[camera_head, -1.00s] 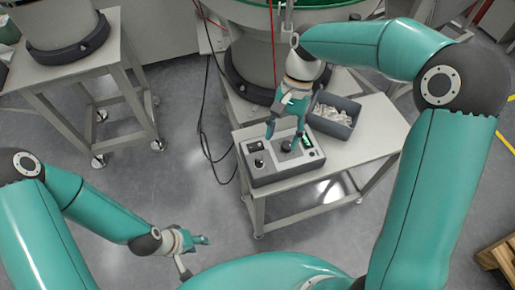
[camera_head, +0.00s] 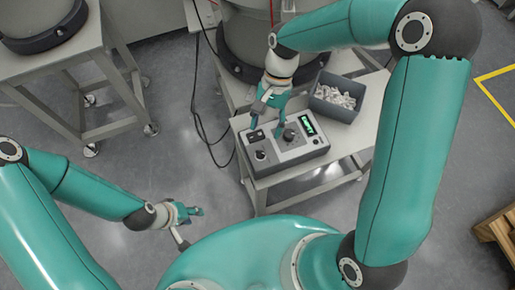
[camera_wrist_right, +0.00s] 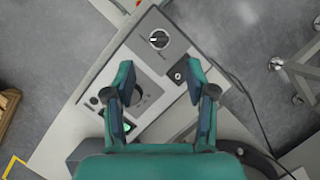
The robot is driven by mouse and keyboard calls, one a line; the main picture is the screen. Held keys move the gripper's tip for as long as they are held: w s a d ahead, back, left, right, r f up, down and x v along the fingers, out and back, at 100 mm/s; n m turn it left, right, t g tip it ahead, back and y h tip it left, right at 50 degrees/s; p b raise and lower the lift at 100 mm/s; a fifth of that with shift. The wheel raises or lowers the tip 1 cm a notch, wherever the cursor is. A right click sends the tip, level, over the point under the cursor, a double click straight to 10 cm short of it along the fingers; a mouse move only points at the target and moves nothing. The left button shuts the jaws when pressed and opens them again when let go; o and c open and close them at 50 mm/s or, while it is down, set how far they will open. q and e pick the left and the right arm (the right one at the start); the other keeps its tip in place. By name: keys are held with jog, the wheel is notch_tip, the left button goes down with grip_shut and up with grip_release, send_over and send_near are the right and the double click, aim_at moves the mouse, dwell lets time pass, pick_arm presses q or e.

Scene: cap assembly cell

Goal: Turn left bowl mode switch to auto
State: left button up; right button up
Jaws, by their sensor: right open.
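A grey control box (camera_head: 285,145) stands on a small table. A black selector knob (camera_head: 260,155) with a light mark is at its near left corner; in the right wrist view the knob (camera_wrist_right: 159,39) lies above and between my fingertips. Its label is too small to read. A larger dial (camera_wrist_right: 138,94) and a lit green display (camera_head: 307,124) share the panel. My right gripper (camera_head: 265,128) is open and empty over the panel; it also shows in the right wrist view (camera_wrist_right: 160,75). My left gripper (camera_head: 193,211) hangs low, away from the box; its jaw opening is unclear.
A small black switch (camera_wrist_right: 180,75) sits beside the right fingertip in the wrist view. A dark bin (camera_head: 337,96) of pale parts stands behind the box. Cables hang left of the table (camera_head: 345,145). A wooden pallet (camera_head: 497,228) is at the right edge.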

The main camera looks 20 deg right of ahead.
aim_at(261, 152)
jog(key=x, duration=0.9)
